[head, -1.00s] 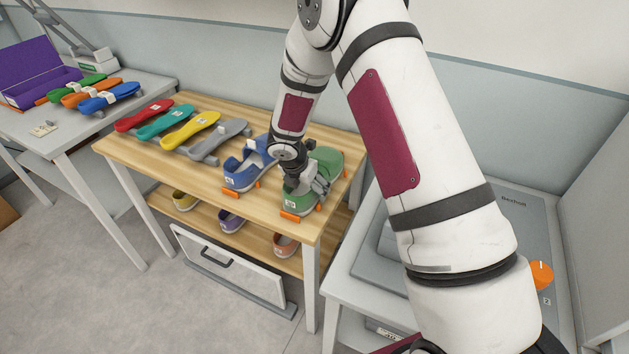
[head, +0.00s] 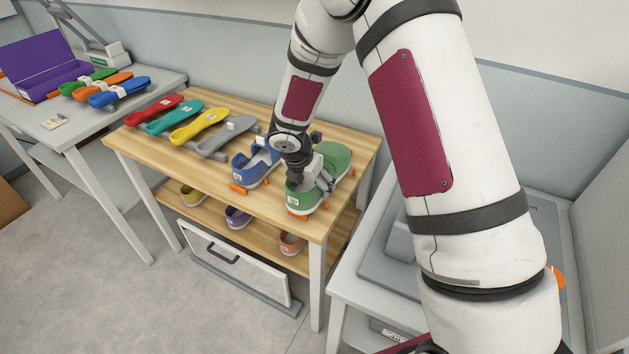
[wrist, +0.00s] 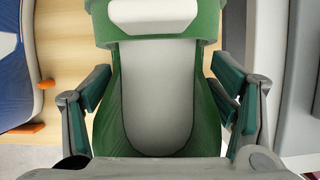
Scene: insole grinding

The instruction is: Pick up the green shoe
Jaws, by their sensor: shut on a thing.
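The green shoe (head: 334,160) is at the right end of the wooden table top (head: 215,176), beside the blue shoe (head: 253,164). My gripper (head: 311,182) is over its open middle and partly hides it. In the wrist view the green shoe (wrist: 208,105) fills the centre with its pale inside visible, and my gripper's (wrist: 164,92) two teal-padded fingers sit on either side of it, shut on its sides. The shoe appears upright and close to the table top; I cannot tell how much gap lies beneath it.
Red, teal, yellow and grey insoles (head: 227,134) lie on the table's left part. Small shoes (head: 237,217) stand on the lower shelf. A grey machine (head: 385,262) is to the right. A side table (head: 75,135) holds more insoles and a purple box (head: 42,66).

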